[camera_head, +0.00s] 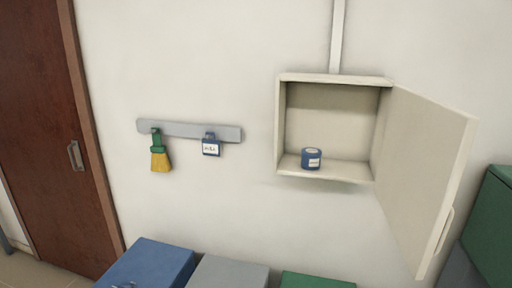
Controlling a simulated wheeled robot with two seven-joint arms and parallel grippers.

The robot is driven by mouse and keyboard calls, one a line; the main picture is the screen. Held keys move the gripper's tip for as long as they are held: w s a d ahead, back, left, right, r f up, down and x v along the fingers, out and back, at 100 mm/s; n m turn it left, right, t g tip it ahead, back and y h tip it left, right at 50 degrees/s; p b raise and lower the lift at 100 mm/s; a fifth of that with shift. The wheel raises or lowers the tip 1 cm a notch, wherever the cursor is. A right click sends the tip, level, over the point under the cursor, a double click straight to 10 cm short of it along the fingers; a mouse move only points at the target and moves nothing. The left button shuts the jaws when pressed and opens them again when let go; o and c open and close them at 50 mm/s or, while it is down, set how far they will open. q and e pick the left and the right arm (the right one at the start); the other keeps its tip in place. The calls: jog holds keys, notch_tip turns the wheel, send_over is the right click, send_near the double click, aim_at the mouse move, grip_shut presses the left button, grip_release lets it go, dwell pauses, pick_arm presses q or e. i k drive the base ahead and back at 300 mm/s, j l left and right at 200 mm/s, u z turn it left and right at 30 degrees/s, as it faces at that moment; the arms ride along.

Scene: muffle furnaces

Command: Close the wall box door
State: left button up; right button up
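The wall box (333,79) is a cream cabinet fixed on the wall, right of the middle of the head view. Its door (424,165) is hinged on the box's right side and stands wide open, swung out toward me. A pale handle (444,229) sits at the door's outer edge, low down. A small blue container (311,159) with a white label stands on the floor of the box, inside it. Neither of my grippers is in view.
A grey rail (190,130) on the wall holds a green and yellow brush (159,151) and a blue tag (211,145). Blue (150,262), grey (229,272) and green boxes (316,281) stand below. A green cabinet (489,225) stands right of the door. A brown room door (45,120) is at left.

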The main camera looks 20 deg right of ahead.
aim_at(428, 142)
jog(key=l+z, duration=0.2)
jog(key=l, duration=0.35)
jog(key=i+l+z, duration=0.2)
jog(key=l, duration=0.35)
jog(key=l+z, duration=0.2)
jog(key=l, duration=0.4)
